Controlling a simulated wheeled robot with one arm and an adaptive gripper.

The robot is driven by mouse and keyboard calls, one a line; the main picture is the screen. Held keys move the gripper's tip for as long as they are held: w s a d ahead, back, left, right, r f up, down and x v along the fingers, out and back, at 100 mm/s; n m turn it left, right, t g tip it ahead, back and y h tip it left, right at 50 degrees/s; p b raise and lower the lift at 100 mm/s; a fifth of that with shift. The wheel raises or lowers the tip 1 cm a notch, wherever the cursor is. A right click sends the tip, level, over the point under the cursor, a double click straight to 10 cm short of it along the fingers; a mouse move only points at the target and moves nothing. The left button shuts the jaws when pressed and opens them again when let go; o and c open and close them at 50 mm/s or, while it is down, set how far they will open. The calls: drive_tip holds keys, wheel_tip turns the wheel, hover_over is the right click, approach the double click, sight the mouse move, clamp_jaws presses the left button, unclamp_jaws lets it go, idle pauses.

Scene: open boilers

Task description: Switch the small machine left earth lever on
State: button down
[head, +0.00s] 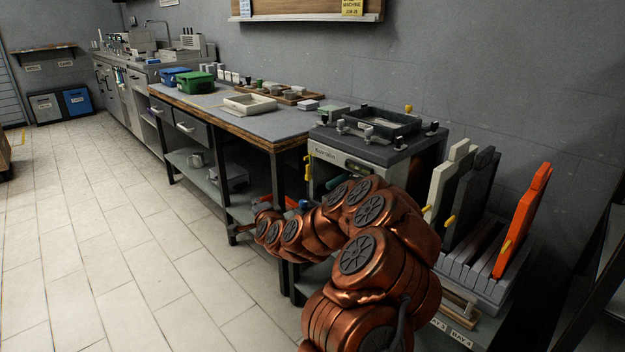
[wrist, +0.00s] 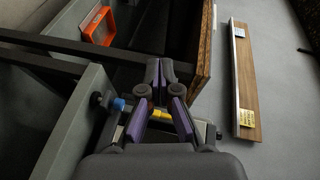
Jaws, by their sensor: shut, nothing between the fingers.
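The small machine (head: 352,152) is a light-grey box with a dark top frame and a name on its front, right of the workbench in the head view. A yellow handle (head: 308,166) sticks out on its left side. I cannot tell which part is the left earth lever. In the wrist view my gripper (wrist: 161,72) is shut and empty, its purple-sided fingers close together. A blue knob (wrist: 118,104) and a yellow part (wrist: 160,113) show beside and behind the fingers; contact is not clear. My copper arm hides the machine's lower front in the head view.
The workbench (head: 223,117) stands left of the machine, with a green bin (head: 198,83) and trays. An orange panel (head: 522,218) stands in a rack at right. The wrist view shows an orange box (wrist: 98,26) and the bench's wooden edge (wrist: 205,50). The tiled floor at left is clear.

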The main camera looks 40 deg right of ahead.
drive_tip(key=s+d+m+g+h, duration=0.1)
drive_tip(key=s+d+m+h, duration=0.2)
drive_tip(key=d, duration=0.4)
drive_tip(key=s+d+f+m+g+h, duration=0.1)
drive_tip(key=s+d+m+h, duration=0.2)
drive_tip(key=d, duration=0.5)
drive_tip(key=shift+s+d+m+h+p, duration=0.15)
drive_tip(key=shift+s+m+h+p, duration=0.15)
drive_tip(key=shift+s+h+p, duration=0.15)
drive_tip(key=b, duration=0.1)
approach(312, 178)
drive_tip(key=shift+x, duration=1.15)
drive_tip(key=shift+b+x, duration=0.5)
drive_tip(key=shift+x, duration=1.55)
drive_tip(key=shift+s+d+r, duration=0.1)
drive_tip(key=shift+r, duration=0.05)
drive_tip(key=shift+b, duration=0.3)
